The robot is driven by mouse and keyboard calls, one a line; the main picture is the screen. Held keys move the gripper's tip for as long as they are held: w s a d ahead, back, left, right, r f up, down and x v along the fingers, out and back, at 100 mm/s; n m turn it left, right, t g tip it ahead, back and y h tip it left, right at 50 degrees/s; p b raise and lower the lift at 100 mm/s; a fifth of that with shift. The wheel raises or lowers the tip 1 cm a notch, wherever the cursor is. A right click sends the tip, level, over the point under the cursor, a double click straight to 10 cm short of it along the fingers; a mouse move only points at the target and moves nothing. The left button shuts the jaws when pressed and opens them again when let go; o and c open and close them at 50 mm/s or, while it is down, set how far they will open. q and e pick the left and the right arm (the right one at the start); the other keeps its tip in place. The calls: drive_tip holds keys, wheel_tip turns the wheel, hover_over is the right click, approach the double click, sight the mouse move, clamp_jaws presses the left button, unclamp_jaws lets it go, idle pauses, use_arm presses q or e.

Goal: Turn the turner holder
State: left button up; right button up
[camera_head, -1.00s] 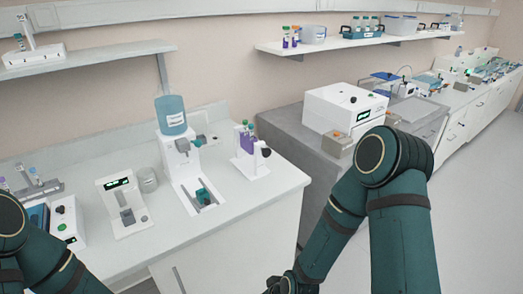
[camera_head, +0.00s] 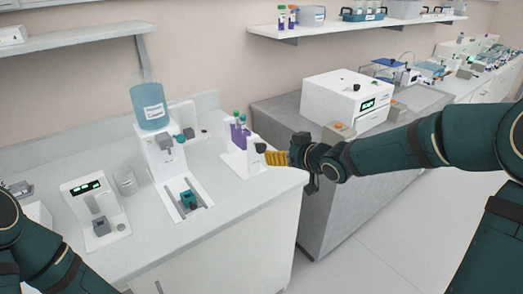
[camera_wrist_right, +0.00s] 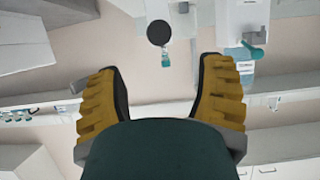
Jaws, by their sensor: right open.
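The turner holder (camera_head: 238,162) is a small white stand on the bench near its right end, holding purple tubes (camera_head: 239,135) with coloured caps. A round black knob (camera_head: 261,147) sticks out on its right side. My right gripper (camera_head: 268,158) has its yellow fingers at the knob's right, pointing left toward it. In the right wrist view the gripper (camera_wrist_right: 163,64) is open and empty, and the knob (camera_wrist_right: 159,33) lies ahead, centred between the fingers; I see no contact. My left arm shows at the lower left, its gripper out of view.
A white dispenser with a blue bottle (camera_head: 150,106) stands left of the holder. A small white device (camera_head: 95,207) and a grey jar (camera_head: 124,181) stand further left. A grey counter with a white box machine (camera_head: 345,97) is at the right.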

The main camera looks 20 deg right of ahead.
sight(263, 147)
drive_tip(key=b+x, duration=0.2)
drive_tip(key=x, duration=0.7)
drive_tip(key=shift+w+a+f+b, duration=0.1)
drive_tip(key=shift+w+f+b, duration=0.05)
drive_tip(key=shift+f+b, duration=0.15)
drive_tip(key=shift+w+a+f, duration=0.1)
drive_tip(key=shift+w+a, duration=0.1)
drive_tip(key=shift+w, duration=0.4)
drive_tip(key=shift+o, duration=0.2)
drive_tip(key=c, duration=1.2)
